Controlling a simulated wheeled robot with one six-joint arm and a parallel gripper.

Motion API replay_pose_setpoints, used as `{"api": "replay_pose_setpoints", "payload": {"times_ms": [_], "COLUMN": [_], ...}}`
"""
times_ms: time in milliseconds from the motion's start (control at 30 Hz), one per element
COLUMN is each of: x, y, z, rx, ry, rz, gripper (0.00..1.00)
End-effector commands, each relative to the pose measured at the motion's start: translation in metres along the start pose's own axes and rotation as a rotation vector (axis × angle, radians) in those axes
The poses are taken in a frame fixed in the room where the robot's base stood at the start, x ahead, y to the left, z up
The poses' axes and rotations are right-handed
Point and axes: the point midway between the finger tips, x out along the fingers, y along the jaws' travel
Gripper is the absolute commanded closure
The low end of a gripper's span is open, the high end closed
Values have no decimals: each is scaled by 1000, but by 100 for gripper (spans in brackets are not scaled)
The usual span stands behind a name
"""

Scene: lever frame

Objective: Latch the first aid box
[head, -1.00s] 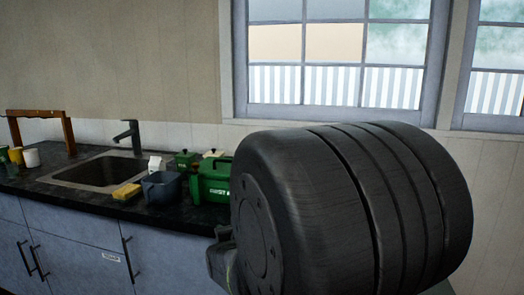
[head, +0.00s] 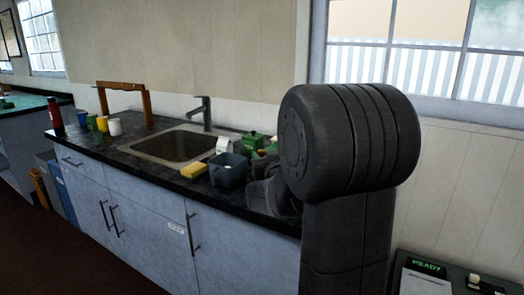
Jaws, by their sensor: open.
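The green first aid box is almost wholly hidden behind my dark grey arm at the right end of the counter. Only a small bit of green (head: 272,147), which seems to be part of it, shows beside the arm. Its lid and latch cannot be seen. My gripper's fingers do not show; the arm's large round joint and upright link fill the right of the head view.
The dark counter (head: 122,150) holds a sink (head: 178,146), faucet (head: 204,113), yellow sponge (head: 194,170), blue-grey tub (head: 229,170), white carton (head: 224,146), small green container (head: 253,141), wooden frame (head: 148,108), cups (head: 103,124) and red bottle (head: 56,122). A READY device (head: 428,264) stands lower right.

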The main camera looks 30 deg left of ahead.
Motion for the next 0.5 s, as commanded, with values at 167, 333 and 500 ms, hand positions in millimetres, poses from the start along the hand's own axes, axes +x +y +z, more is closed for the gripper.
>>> {"api": "replay_pose_setpoints", "payload": {"times_ms": [167, 333, 500], "x": [27, 39, 42], "y": [0, 0, 0], "z": [0, 0, 0], "rx": [0, 0, 0], "ry": [0, -1, 0], "rz": [0, 0, 0], "gripper": [56, 56, 56]}}
